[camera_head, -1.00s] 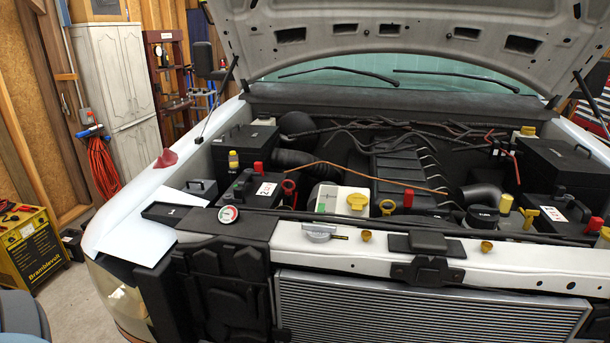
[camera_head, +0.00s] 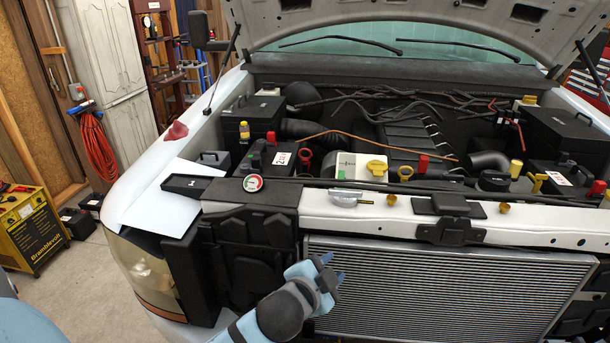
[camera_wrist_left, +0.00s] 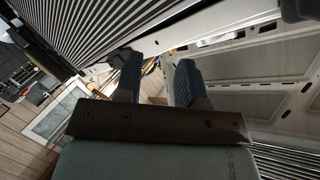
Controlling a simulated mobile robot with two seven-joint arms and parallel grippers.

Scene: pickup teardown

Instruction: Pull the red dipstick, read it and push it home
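The red dipstick shows as a red ring handle (camera_head: 304,158) in the engine bay, left of the white reservoir with the yellow cap (camera_head: 376,167). Its shaft is hidden below the handle. My left gripper (camera_head: 328,272) is in front of the radiator, well below and nearer than the dipstick. In the left wrist view its two fingers (camera_wrist_left: 157,72) stand apart with nothing between them. My right gripper is not in view.
The pale front crossmember (camera_head: 350,212) and radiator (camera_head: 440,285) lie between my left gripper and the bay. The raised hood (camera_head: 400,18) overhangs the back. White sheets (camera_head: 150,200) lie on the left fender.

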